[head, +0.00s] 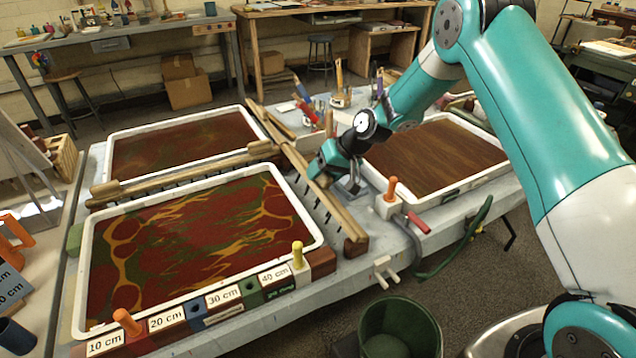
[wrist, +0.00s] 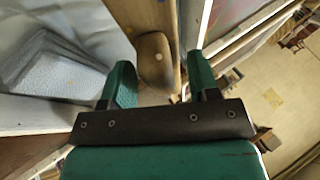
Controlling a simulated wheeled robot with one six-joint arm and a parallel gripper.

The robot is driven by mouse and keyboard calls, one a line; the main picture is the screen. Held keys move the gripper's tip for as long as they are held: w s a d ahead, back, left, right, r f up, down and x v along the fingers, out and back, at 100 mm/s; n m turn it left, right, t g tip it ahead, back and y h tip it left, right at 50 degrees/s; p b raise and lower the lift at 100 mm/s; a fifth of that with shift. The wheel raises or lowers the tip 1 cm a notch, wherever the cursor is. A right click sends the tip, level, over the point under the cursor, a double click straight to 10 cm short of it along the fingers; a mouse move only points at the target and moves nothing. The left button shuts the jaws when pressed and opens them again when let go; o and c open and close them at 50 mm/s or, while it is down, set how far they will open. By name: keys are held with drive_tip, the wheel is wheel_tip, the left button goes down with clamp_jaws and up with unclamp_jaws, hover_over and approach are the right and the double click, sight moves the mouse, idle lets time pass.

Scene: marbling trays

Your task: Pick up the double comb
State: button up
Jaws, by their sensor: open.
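Two long wooden toothed tools show in the head view. One (head: 185,178) lies between the two left trays, with rounded blocks near its ends and dark teeth along it; it looks most like the double comb. The other (head: 335,215) runs front to back between the left and right trays, with dark teeth on its left side. My gripper (head: 320,172) is low beside this second bar. In the wrist view my gripper (wrist: 160,82) is open, and a rounded wooden end (wrist: 154,62) shows between its fingers. I cannot tell whether they touch it.
Two marbled red-and-green trays with white rims (head: 300,225) fill the left of the table. A brown tray (head: 490,172) lies at the right. Orange (head: 391,187) and yellow pegs (head: 297,255) stand up near the front edge. Brushes in jars (head: 340,97) stand behind my gripper.

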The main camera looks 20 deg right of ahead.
drive_tip(key=c, duration=0.9)
drive_tip(key=shift+o, duration=0.2)
drive_tip(key=shift+r, duration=0.1)
